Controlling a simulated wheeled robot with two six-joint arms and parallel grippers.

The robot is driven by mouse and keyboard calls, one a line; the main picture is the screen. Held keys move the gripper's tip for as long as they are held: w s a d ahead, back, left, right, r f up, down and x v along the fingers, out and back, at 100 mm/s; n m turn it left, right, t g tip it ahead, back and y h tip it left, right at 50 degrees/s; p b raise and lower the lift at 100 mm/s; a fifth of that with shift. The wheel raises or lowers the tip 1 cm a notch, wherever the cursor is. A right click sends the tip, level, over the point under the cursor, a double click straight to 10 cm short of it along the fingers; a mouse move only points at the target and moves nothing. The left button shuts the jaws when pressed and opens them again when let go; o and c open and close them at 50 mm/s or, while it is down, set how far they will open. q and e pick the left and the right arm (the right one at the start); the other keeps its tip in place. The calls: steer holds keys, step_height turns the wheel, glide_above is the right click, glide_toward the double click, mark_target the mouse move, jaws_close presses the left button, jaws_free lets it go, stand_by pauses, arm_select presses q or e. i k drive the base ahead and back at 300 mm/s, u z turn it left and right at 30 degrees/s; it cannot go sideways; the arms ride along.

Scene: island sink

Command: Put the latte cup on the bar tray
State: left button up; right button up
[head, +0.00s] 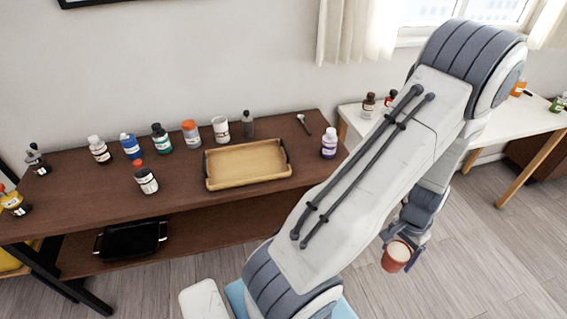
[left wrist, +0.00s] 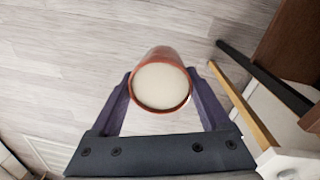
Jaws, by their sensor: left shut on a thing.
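The latte cup (head: 395,258) is reddish-brown outside with a pale, creamy top. My left gripper (head: 406,247) is shut on it and holds it in the air over the floor, at the lower right of the head view. In the left wrist view the cup (left wrist: 160,86) sits between the two fingers of the gripper (left wrist: 163,90), its pale round top facing the camera. A tan tray with dark handles (head: 247,165) lies on the brown table, left of the cup and well apart from it; its surface looks empty. My right gripper is not in view.
A black tray (head: 130,239) is on the lower shelf. A white table (head: 480,137) stands at right.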

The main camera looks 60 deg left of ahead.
mark_target(268, 161)
steer(key=u, duration=1.75)
steer(key=i, duration=1.05)
steer(key=u, duration=0.15)
